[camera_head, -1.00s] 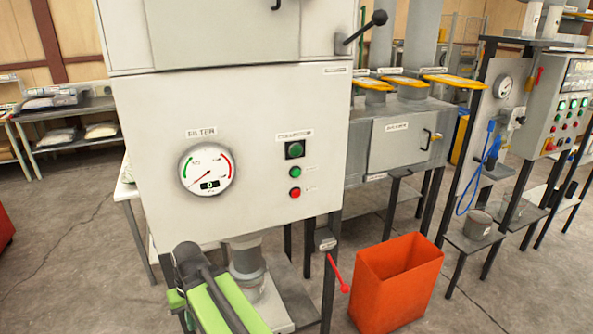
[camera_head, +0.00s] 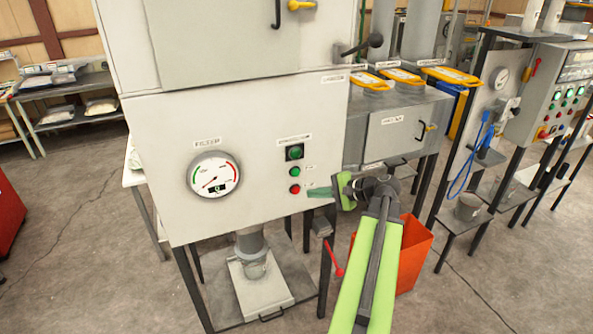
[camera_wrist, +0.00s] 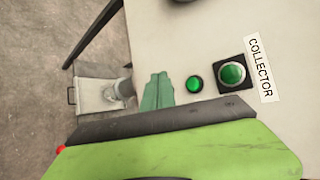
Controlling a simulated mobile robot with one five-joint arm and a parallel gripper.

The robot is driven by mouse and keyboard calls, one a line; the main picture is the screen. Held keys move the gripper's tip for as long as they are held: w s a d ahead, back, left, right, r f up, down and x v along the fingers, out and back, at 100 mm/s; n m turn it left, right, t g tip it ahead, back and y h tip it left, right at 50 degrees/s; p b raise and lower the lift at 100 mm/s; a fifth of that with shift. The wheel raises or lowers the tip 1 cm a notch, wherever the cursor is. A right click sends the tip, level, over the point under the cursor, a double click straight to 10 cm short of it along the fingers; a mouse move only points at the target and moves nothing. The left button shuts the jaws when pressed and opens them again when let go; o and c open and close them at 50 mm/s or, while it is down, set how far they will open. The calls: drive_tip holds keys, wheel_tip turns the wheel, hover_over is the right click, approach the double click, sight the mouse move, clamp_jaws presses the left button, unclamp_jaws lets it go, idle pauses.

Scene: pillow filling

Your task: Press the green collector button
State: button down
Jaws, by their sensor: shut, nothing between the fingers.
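The green collector button (camera_head: 295,152) sits in a black square frame on the white filter cabinet's front panel. In the wrist view the collector button (camera_wrist: 232,74) is at the right, beside the COLLECTOR label (camera_wrist: 261,68). A smaller green button (camera_head: 294,171) and a red button (camera_head: 294,189) are below it. My gripper (camera_head: 315,192) is shut and empty, with its green fingertips pointing left near the red button, lower and to the right of the collector button. The fingertips show in the wrist view (camera_wrist: 158,90), left of both green buttons. Contact with the panel cannot be told.
A round gauge (camera_head: 214,176) is on the panel's left. A red-handled lever (camera_head: 333,258) hangs below the cabinet's right edge. An orange bin (camera_head: 414,255) stands on the floor behind my arm. A black-knobbed handle (camera_head: 364,45) sticks out above right.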

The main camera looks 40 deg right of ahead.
sight(296, 172)
drive_tip(key=shift+w, duration=0.1)
drive_tip(key=w+d, duration=0.3)
drive_tip(key=w, duration=0.5)
idle(0.3)
drive_tip(key=shift+d, duration=0.1)
drive_tip(key=shift+w, duration=0.15)
idle(1.6)
drive_tip(key=shift+w+d, duration=0.15)
drive_tip(key=shift+w, duration=0.1)
drive_tip(key=shift+w+d, duration=0.15)
drive_tip(key=shift+w, duration=0.3)
idle(0.7)
drive_tip(key=shift+s, duration=0.15)
drive_tip(key=shift+s+a, duration=0.3)
drive_tip(key=shift+s, duration=0.4)
drive_tip(key=shift+f, duration=0.1)
